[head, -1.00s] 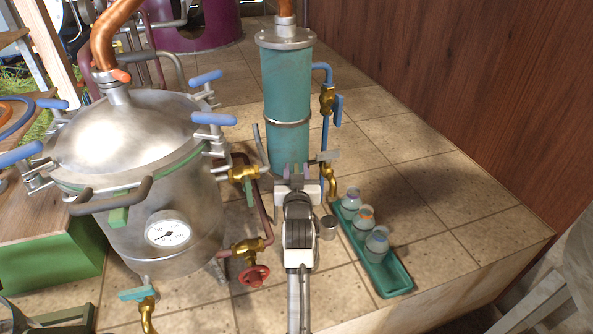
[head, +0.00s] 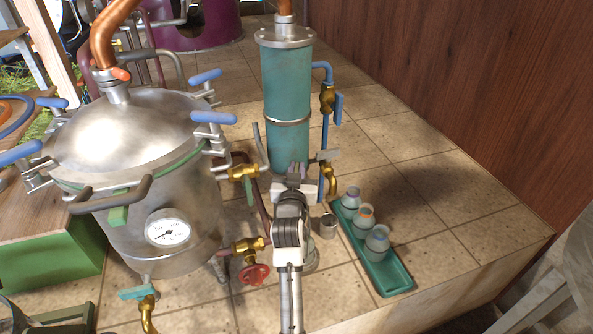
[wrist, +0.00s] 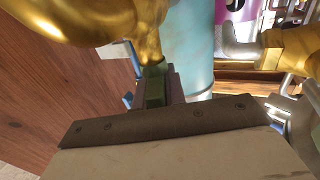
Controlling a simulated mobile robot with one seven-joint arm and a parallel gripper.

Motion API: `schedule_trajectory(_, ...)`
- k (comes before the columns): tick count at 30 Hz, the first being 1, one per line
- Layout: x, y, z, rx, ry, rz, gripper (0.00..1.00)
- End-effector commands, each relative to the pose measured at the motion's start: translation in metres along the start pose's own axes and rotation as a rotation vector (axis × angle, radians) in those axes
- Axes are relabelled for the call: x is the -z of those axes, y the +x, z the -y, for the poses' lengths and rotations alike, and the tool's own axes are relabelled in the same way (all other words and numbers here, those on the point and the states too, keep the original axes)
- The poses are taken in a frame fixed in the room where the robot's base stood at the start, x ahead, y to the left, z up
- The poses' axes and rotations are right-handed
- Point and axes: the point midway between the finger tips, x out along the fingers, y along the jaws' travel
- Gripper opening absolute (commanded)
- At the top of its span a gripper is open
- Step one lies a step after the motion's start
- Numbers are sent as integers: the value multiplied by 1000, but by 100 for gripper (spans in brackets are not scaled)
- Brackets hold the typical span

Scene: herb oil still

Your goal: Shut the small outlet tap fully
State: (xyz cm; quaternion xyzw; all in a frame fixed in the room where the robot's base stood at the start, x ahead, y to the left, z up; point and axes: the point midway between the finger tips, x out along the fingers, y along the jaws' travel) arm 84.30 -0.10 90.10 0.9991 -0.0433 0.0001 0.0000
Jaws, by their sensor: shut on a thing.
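In the wrist view the small outlet tap shows as a large curved brass body (wrist: 105,18) at the top left, very close to the camera. A short dark green handle (wrist: 155,92) sits under its brass stem. My gripper (wrist: 160,96) is shut on this handle, with a dark jaw beside it. In the head view my gripper (head: 293,174) is at the foot of the teal column (head: 287,90) and hides what it holds. How far the tap is turned cannot be told.
A brass tap (head: 330,182) with a grey lever is close on the right. A green tray (head: 391,276) with three small jars stands further right. The steel still pot (head: 125,140), a brass valve (head: 243,172) and a red handwheel (head: 254,274) are on the left.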

Motion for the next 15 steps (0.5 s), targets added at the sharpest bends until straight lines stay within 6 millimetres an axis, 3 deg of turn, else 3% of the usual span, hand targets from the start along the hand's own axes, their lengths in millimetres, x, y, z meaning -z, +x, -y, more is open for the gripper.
schedule_trajectory(15,-7,0,0,-303,2,-4,0)
